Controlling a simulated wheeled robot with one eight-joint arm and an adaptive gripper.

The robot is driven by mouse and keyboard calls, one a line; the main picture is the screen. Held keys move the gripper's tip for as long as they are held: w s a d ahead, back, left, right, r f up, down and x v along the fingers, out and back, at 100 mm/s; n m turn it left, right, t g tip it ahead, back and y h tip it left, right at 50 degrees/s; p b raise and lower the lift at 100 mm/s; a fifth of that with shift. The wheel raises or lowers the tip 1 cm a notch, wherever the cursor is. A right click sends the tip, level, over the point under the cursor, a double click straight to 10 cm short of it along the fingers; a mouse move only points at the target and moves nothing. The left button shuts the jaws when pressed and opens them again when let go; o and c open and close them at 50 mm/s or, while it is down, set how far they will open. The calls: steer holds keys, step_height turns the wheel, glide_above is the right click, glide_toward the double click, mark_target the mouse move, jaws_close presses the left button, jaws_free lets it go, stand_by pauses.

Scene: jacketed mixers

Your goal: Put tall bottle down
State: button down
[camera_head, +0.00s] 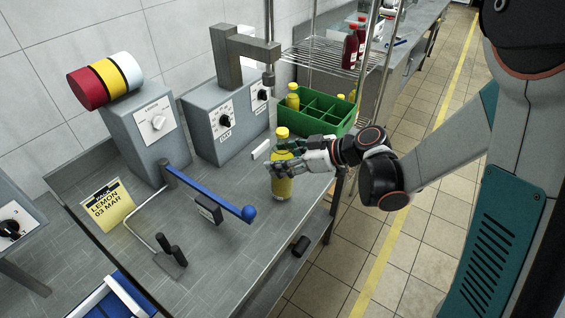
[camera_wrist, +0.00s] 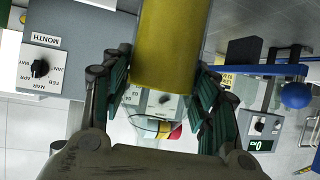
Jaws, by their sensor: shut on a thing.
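The tall bottle (camera_head: 282,187) is yellow with a yellow cap. It stands upright at the right part of the grey metal bench (camera_head: 230,254), at or just above the surface; I cannot tell which. My gripper (camera_head: 284,165) comes from the right and is shut around the bottle's middle. In the wrist view the yellow bottle (camera_wrist: 166,45) fills the space between the two green-padded fingers of my gripper (camera_wrist: 165,90).
A green divided crate (camera_head: 318,125) with yellow bottles stands behind. A blue-handled lever (camera_head: 215,191) reaches toward the bottle from the left. Grey dial boxes (camera_head: 222,120), a yellow lemon note (camera_head: 107,205) and a small dark box (camera_head: 209,209) are leftward. A dark cylinder (camera_head: 300,246) lies below the bench edge.

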steer(key=shift+f, duration=0.15)
steer(key=c, duration=0.6)
jaws_free()
steer(key=p+v, duration=0.3)
steer(key=v, duration=0.9)
